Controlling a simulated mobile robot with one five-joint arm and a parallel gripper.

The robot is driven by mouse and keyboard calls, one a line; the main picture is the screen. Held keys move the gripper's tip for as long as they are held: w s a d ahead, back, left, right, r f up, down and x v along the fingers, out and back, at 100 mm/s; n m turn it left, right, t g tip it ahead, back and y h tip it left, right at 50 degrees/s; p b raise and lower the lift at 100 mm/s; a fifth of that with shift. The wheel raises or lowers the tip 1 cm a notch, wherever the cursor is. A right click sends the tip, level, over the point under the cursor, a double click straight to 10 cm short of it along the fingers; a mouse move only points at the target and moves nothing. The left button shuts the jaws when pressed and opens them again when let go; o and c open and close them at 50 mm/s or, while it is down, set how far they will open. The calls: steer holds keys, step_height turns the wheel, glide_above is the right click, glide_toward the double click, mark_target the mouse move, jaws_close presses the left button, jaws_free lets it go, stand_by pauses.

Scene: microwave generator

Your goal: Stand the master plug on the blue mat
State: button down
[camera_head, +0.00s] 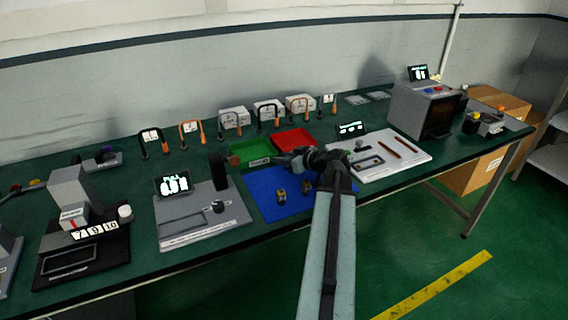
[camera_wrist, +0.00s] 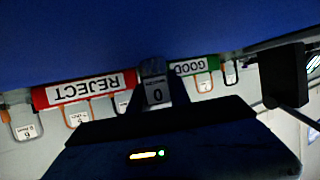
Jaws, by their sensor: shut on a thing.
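My gripper (camera_head: 284,160) reaches over the far part of the blue mat (camera_head: 262,186) in the head view. In the wrist view my gripper (camera_wrist: 155,100) is shut on a small grey plug marked 0 (camera_wrist: 154,85), likely the master plug. The mat fills the top of this inverted view (camera_wrist: 150,35). I cannot tell whether the plug touches the mat. The arm hides the plug in the head view. Two small brass-coloured plugs stand on the mat, one left (camera_head: 281,195) and one right (camera_head: 306,186).
Behind the mat are a green GOOD tray (camera_head: 250,148) and a red REJECT tray (camera_head: 294,140). A grey gauge plate (camera_head: 180,229) with a black post lies left, and a white board (camera_head: 405,158) lies right. The mat's front left is clear.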

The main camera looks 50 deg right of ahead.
steer(key=shift+f, duration=0.1)
steer(key=c, duration=1.5)
jaws_free()
steer(key=shift+r, duration=0.3)
steer(key=p+v, duration=0.4)
steer(key=v, duration=0.7)
steer(key=shift+s+r+p, duration=0.15)
steer(key=shift+s+p, duration=0.05)
steer(key=shift+p, duration=0.1)
steer(key=shift+s+d, duration=0.15)
steer(key=shift+s, duration=0.1)
